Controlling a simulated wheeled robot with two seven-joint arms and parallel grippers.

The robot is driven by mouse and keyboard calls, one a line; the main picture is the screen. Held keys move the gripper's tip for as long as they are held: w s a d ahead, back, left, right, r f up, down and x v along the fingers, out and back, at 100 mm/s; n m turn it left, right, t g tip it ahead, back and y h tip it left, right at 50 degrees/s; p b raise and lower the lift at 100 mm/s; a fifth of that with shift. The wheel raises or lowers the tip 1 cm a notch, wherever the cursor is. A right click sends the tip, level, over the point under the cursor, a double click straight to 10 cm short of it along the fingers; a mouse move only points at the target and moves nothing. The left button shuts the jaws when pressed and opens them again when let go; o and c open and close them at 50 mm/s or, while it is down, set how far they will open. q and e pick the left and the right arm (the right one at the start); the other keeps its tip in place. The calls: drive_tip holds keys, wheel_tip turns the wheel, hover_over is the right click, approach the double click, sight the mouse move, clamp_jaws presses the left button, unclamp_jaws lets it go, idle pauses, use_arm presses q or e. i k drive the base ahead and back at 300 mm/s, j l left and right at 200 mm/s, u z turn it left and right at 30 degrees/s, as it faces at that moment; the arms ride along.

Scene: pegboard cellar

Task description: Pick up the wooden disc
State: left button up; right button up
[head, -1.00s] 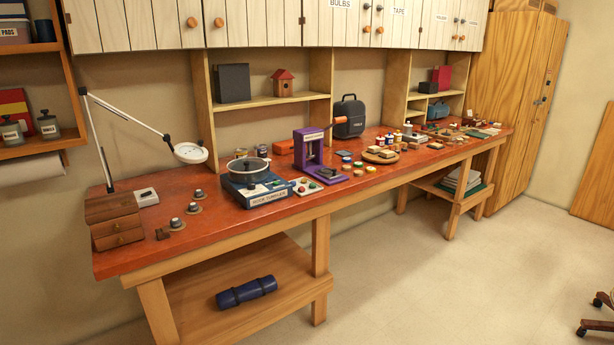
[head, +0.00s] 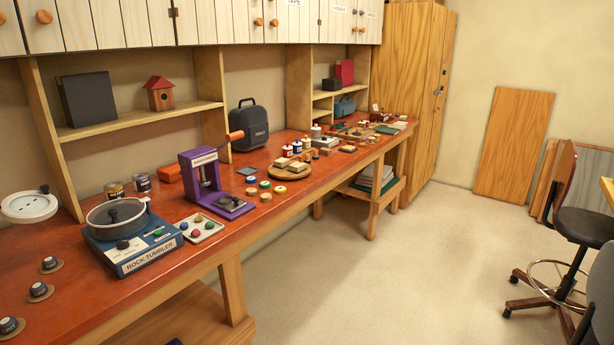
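A round wooden disc (head: 289,172) lies flat on the red-topped workbench (head: 243,233), right of the purple press. Several small light and brown blocks (head: 292,163) sit on it and hide part of its top. Smaller, thin tan discs (head: 41,293) lie at the left of the bench with small dark-and-grey pots on them. I cannot tell from the picture alone which disc the task means. Neither of my grippers can be made out in this view.
A rock tumbler (head: 125,236), a tray of stones (head: 200,228), a purple press (head: 211,186) and a dark tool case (head: 249,125) stand on the bench. A swivel chair (head: 584,228) is at the right. The floor (head: 400,270) between is clear.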

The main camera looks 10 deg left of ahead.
sight(266, 197)
drive_tip(key=i+l+u, duration=0.5)
drive_tip(key=i, duration=0.35)
drive_tip(key=i+l+u, duration=0.5)
drive_tip(key=i+l, duration=0.2)
drive_tip(key=i, duration=0.15)
